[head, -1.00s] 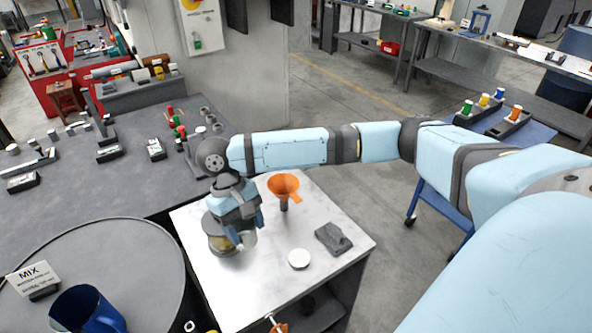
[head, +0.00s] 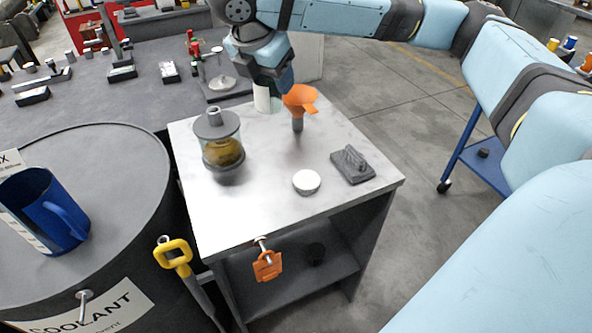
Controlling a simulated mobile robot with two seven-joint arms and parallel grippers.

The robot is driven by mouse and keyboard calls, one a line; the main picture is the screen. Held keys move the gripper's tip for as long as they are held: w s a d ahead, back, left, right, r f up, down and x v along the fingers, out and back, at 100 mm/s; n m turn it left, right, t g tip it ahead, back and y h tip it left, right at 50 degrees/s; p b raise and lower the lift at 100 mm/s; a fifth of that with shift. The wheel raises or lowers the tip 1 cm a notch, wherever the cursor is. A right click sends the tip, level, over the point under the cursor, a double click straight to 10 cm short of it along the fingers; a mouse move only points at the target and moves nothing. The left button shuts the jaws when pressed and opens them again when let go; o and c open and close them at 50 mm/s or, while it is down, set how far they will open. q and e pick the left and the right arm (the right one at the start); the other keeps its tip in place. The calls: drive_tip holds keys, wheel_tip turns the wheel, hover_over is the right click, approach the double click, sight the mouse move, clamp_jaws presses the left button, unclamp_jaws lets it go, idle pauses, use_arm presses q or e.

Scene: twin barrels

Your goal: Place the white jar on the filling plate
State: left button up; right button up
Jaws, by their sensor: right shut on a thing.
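My right gripper (head: 270,86) is at the far side of the light-topped cart, pointing down. It is shut on a white jar (head: 262,98), which shows as a white cylinder under the fingers. The fingers hide the jar's upper part, and I cannot tell whether its base touches the cart top. A round grey plate with a thin upright post (head: 222,83) lies on the dark bench to the left; it may be the filling plate. A low white disc (head: 306,182) lies on the cart top nearer to me. My left gripper is not in view.
A glass jar with amber contents (head: 223,150) stands left on the cart. An orange funnel (head: 299,101) stands close right of my right gripper. A dark grey block (head: 352,164) lies right. A drum (head: 120,150) with a blue mug (head: 45,212) stands left.

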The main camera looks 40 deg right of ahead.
drive_tip(key=shift+s+d+f+n+t+b, duration=0.1)
drive_tip(key=shift+d+n+t+b, duration=0.1)
drive_tip(key=shift+n+b, duration=0.25)
drive_tip(key=shift+s+d+n+t+b, duration=0.1)
drive_tip(key=shift+d+n+t+b, duration=0.1)
drive_tip(key=shift+n, duration=0.45)
drive_tip(key=shift+f, duration=0.1)
drive_tip(key=b, duration=0.6)
hover_over(280, 176)
drive_tip(key=shift+n, duration=0.3)
wheel_tip(280, 176, down, 20)
drive_tip(key=shift+s+r, duration=0.1)
drive_tip(key=shift+r, duration=0.15)
drive_tip(key=shift+p, duration=0.3)
drive_tip(key=o, duration=1)
drive_tip(key=shift+c, duration=0.2)
